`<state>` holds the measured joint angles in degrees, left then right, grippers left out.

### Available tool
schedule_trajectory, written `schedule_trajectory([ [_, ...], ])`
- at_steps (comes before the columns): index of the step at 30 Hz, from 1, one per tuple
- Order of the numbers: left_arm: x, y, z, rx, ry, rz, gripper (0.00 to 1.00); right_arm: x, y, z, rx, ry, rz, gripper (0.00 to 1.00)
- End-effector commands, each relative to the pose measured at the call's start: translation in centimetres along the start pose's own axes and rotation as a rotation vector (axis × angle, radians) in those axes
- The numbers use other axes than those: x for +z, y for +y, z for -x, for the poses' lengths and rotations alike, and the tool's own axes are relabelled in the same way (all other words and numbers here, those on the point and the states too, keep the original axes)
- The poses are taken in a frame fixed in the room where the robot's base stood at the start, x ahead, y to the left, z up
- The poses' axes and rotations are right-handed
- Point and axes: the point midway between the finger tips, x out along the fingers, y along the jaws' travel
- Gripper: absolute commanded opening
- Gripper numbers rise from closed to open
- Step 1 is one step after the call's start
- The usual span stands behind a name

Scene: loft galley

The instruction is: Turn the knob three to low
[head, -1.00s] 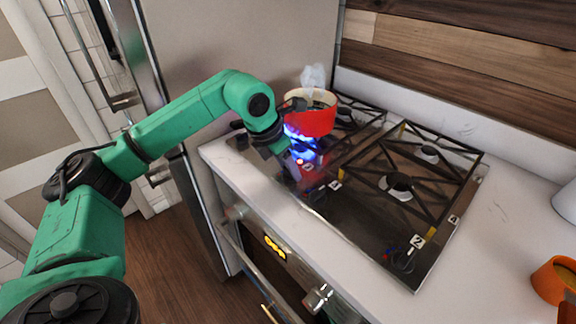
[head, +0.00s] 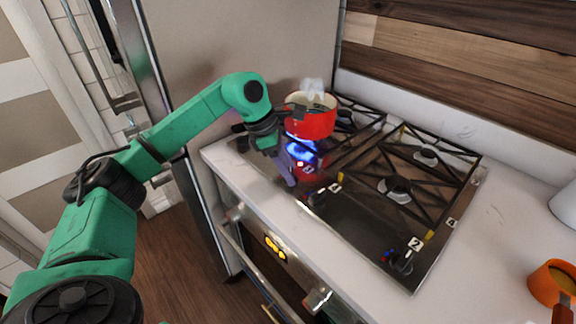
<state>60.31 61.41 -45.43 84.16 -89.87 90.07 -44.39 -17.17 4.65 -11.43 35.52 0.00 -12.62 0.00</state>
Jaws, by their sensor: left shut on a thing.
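A small label (head: 300,164) beside the fingers is too small to read. A blue flame (head: 300,150) burns under a red pot (head: 311,124), just behind the gripper. My right gripper is not in view.
Another knob (head: 318,198) sits to the right of the gripper, and one more (head: 401,262) is by the label 2 (head: 415,243). Steam (head: 312,87) rises from the pot.

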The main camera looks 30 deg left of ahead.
Motion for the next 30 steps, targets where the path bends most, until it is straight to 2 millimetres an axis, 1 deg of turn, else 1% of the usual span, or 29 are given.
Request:
schedule_trajectory([
  [1, 0.13, 0.09, 0.22, -0.011, -0.002, -0.028, 0.00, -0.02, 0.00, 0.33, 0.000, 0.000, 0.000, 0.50],
  [6, 0.13, 0.13, 0.18, -0.048, -0.003, -0.119, 0.00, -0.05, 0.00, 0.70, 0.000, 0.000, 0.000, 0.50],
  [12, 0.12, 0.14, 0.11, -0.074, -0.002, -0.181, 0.00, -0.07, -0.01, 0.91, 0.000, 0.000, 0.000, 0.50],
  [27, 0.08, 0.19, 0.08, -0.080, -0.002, -0.203, 0.00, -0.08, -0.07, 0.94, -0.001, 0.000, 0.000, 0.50],
  [28, 0.08, 0.19, 0.08, -0.080, -0.002, -0.203, 0.56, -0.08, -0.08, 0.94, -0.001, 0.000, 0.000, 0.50],
  [29, 0.08, 0.19, 0.08, -0.080, -0.002, -0.203, 0.68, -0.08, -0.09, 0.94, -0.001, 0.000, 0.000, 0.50],
  [30, 0.08, 0.19, 0.08, -0.080, -0.002, -0.203, 0.82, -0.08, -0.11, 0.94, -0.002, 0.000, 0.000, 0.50],
])
